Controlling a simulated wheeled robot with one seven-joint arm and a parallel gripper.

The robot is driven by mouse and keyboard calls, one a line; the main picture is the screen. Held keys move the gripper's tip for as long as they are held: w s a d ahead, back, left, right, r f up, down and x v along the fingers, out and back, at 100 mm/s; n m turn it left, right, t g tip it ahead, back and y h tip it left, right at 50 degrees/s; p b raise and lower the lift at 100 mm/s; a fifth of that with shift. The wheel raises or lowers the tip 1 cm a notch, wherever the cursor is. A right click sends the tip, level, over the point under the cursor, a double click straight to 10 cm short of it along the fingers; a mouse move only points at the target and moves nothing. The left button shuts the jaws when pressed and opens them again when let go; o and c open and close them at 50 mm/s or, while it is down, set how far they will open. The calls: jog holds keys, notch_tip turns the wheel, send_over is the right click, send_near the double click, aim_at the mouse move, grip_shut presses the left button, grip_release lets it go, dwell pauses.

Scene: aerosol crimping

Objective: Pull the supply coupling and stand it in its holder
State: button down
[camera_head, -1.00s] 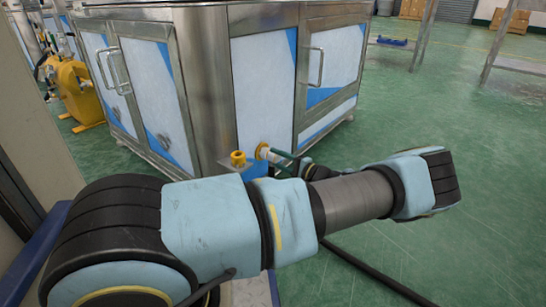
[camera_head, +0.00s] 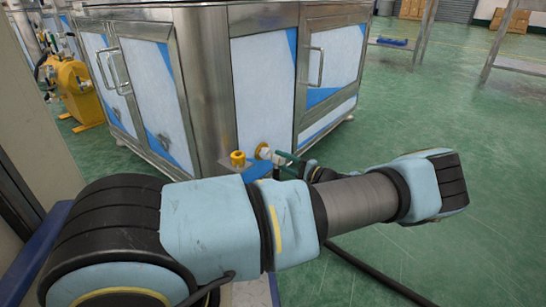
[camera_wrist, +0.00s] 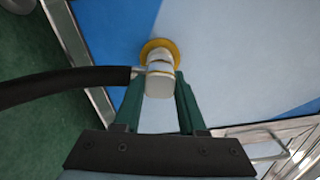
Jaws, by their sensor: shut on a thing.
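The supply coupling (camera_wrist: 159,83) is a pale, short cylinder with a black hose (camera_wrist: 65,84) leaving it to the left in the wrist view. My gripper (camera_wrist: 160,88) has green fingers, shut on the coupling from both sides. Behind it is a yellow ring port (camera_wrist: 158,47) on the cabinet panel; I cannot tell whether the two still touch. In the head view the coupling (camera_head: 278,158) shows just right of the port (camera_head: 262,151), with my gripper (camera_head: 288,160) partly hidden by my arm. A yellow cup-like holder (camera_head: 238,159) stands left of the port and looks empty.
The steel cabinet (camera_head: 210,80) with white and blue panels stands close behind the port. Its door handle (camera_head: 316,67) sticks out. A yellow machine (camera_head: 77,88) stands at the far left. Green floor (camera_head: 430,110) is open to the right.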

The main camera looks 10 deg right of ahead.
aim_at(283, 161)
jog(key=shift+v, duration=2)
